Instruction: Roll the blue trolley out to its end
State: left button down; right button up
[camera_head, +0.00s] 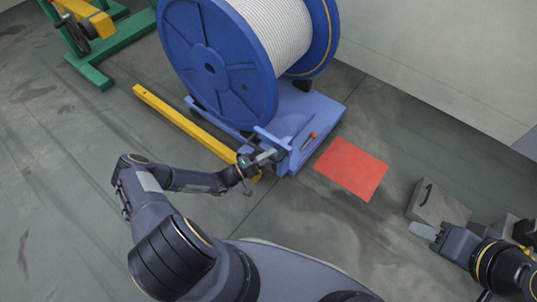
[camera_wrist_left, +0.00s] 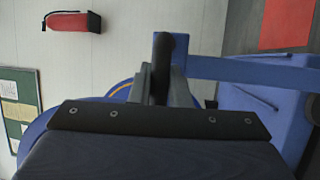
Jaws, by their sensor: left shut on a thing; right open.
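The blue trolley (camera_head: 325,97) stands on the floor under a large blue reel (camera_head: 213,68) wound with white rope. Its blue crossbar (camera_head: 273,139) is at the near end, and it also shows in the left wrist view (camera_wrist_left: 245,72). My left gripper (camera_head: 266,157) is shut on a part at this near end; in the left wrist view its fingers (camera_wrist_left: 165,88) close around a dark upright grip (camera_wrist_left: 167,55). My right gripper (camera_head: 424,231) is at the lower right, open, away from the trolley.
A red square (camera_head: 352,168) lies on the floor right of the trolley's near end. A yellow rail (camera_head: 180,120) runs along its left side. A grey box (camera_head: 438,206) with a handle is near my right gripper. A green and yellow stand (camera_head: 110,42) is at upper left.

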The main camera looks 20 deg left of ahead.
pick_arm(q)
jog(key=shift+w+a+t+y, duration=0.25)
jog(key=shift+a+t+y, duration=0.05)
jog(key=shift+a, duration=0.45)
jog(key=c, duration=1.6)
grip_release()
jog(key=shift+o, duration=1.2)
jog(key=shift+d, duration=0.1)
jog(key=shift+s+d, duration=0.1)
jog(key=shift+d, duration=0.05)
jog(key=p+v, duration=0.1)
jog(key=v, duration=0.6)
jog(key=shift+s+a, duration=0.25)
jog(key=shift+a, duration=0.05)
jog(key=shift+f, duration=0.15)
jog(key=shift+c, duration=0.4)
